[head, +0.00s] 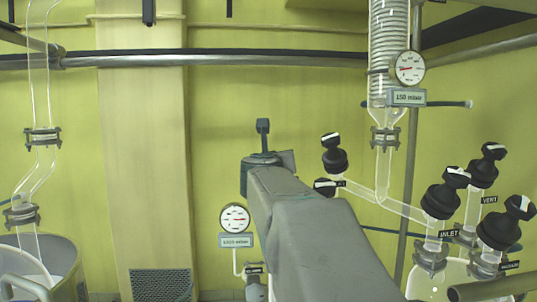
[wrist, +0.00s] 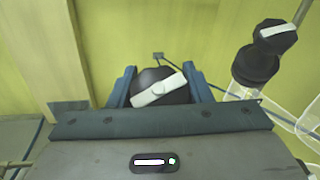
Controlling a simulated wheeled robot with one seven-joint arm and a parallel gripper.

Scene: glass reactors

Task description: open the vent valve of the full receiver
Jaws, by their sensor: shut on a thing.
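My gripper (head: 263,145) shows in the head view at the end of my grey arm, left of the glass valves. In the wrist view my gripper (wrist: 160,88) has its blue fingers on either side of a round black valve knob (wrist: 150,78) and is shut on it. The knob's white bar handle lies aslant, its right end higher. In the head view my gripper and arm hide this knob, and I see no label on it. Another black knob labelled VENT (head: 484,168) stands at the right on a receiver (head: 432,278), apart from my gripper.
The INLET knob (head: 442,197) and vacuum knob (head: 505,226) stand close to VENT. Two black knobs (head: 333,157) sit just right of my arm; a black knob (wrist: 258,60) also shows in the wrist view. Glass tubing and a gauge (head: 408,68) hang above.

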